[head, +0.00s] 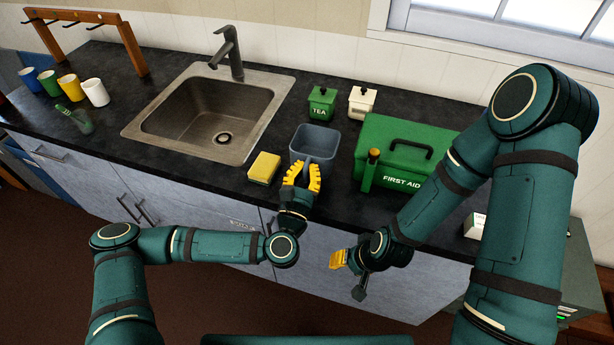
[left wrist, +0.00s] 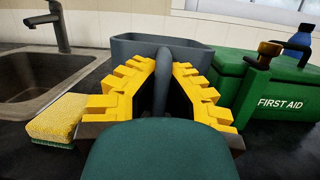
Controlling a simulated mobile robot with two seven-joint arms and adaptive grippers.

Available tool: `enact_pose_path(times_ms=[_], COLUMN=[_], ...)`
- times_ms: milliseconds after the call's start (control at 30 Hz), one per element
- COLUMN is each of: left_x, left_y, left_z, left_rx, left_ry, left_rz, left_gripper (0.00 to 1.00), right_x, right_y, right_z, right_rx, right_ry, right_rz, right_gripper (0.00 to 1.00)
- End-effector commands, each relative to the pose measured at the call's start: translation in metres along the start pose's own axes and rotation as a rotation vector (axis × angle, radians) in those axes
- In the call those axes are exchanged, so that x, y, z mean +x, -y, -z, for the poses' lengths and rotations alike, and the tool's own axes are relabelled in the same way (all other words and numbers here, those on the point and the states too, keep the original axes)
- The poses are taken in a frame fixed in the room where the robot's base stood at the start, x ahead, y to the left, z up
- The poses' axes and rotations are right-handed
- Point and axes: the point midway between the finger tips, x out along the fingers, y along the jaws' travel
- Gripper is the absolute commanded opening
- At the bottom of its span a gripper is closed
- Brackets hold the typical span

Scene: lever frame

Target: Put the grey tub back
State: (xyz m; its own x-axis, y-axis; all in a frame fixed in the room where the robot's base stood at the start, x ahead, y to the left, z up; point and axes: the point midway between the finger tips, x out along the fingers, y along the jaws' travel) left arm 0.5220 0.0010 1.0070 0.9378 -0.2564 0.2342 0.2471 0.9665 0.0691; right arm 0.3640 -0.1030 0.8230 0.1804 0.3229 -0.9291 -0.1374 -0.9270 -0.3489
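The grey tub (head: 314,143) stands on the dark counter, right of the sink, between a sponge and the green first aid box. It fills the back of the left wrist view (left wrist: 195,52), with an upright grey handle (left wrist: 163,80) on its near side. My left gripper (head: 303,176) is at the tub's near side. Its yellow fingers stand apart, one on each side of the handle, with a gap showing. My right gripper (head: 346,276) hangs in front of the counter's front edge, empty. Its fingers look spread.
A yellow sponge (head: 264,167) lies left of the tub. The green first aid box (head: 408,150) and a slim green thing with a brown top (head: 370,170) stand right. Tea (head: 321,103) and white (head: 361,103) canisters stand behind. The sink (head: 208,110) and several mugs are left.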

Motion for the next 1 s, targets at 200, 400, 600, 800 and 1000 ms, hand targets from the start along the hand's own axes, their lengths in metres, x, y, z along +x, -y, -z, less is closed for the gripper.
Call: enact_pose_path(times_ms=[200,400,600,800,1000], left_x=[-0.006,-0.007,-0.008,-0.009,-0.010], left_y=[0.002,0.002,0.002,0.003,0.003], left_z=[0.027,0.027,0.031,0.035,0.039], left_rx=[0.000,-0.001,0.000,0.000,0.000], left_ry=[0.000,0.001,0.000,0.000,0.001], left_rz=[0.000,0.000,0.000,0.001,0.001], left_gripper=[0.00,0.00,0.00,0.00,0.00], right_x=[0.004,0.004,0.008,0.013,0.017], right_y=[-0.002,-0.001,-0.003,-0.005,-0.007], right_z=[-0.002,-0.002,-0.004,-0.006,-0.009], right_rx=[-0.001,-0.001,-0.002,-0.004,-0.005], right_ry=[0.004,0.004,0.008,0.013,0.017], right_rz=[0.001,0.001,0.001,0.001,0.002], right_gripper=[0.47,0.47,0.47,0.47,0.47])
